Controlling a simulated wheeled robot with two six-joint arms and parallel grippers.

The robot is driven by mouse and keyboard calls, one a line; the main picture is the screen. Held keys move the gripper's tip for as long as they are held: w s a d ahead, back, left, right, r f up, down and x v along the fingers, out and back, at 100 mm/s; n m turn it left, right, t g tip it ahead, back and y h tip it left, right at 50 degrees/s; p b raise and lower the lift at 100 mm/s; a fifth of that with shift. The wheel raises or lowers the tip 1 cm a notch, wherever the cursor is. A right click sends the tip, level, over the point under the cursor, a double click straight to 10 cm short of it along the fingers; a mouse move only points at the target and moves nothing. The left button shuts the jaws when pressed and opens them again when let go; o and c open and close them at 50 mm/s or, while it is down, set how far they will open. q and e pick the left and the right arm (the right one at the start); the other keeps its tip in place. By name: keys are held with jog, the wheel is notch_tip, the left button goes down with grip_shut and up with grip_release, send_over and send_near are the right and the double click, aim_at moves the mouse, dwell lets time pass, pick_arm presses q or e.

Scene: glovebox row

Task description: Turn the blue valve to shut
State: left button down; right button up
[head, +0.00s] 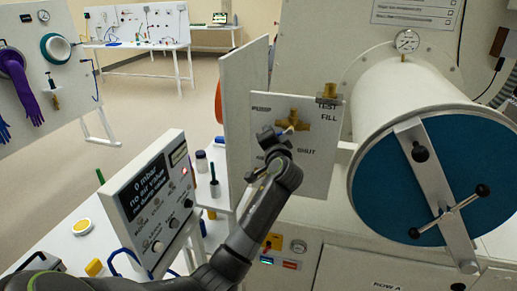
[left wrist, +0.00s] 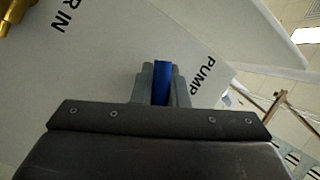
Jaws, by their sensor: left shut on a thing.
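A white valve panel (head: 322,178) carries the words PUMP, TEST, FILL and SHUT around a brass valve body (head: 297,118). My left gripper (head: 285,131) is at this valve, in front of the panel. In the left wrist view my left gripper (left wrist: 161,85) is shut on the blue valve handle (left wrist: 162,82), which shows between its two grey fingers. PUMP is printed close beside the fingers there. In the head view the handle is mostly hidden by the gripper, so its exact pointing cannot be told. My right gripper is not in view.
A white side plate (head: 240,110) stands left of the panel. A white cylinder (head: 405,90) with a blue door (head: 460,185) and gauge (head: 406,41) is at the right. A display box (head: 150,195) reading 0 mbar and small bottles (head: 202,162) stand at the lower left.

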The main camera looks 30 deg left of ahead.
pick_arm(q)
jog(key=w+d+f+n+g+h, duration=0.1)
jog(key=d+f+n+h, duration=0.3)
jog(key=n, duration=0.5)
jog(key=shift+w+d+h+p, duration=0.2)
jog(key=shift+d+h+p, duration=0.25)
jog(key=shift+d+h, duration=0.35)
jog(key=shift+d+f+g, duration=0.1)
jog(key=shift+g, duration=0.2)
jog(key=c, duration=1.4)
grip_release()
jog(key=shift+w, duration=0.1)
jog(key=shift+c, duration=0.2)
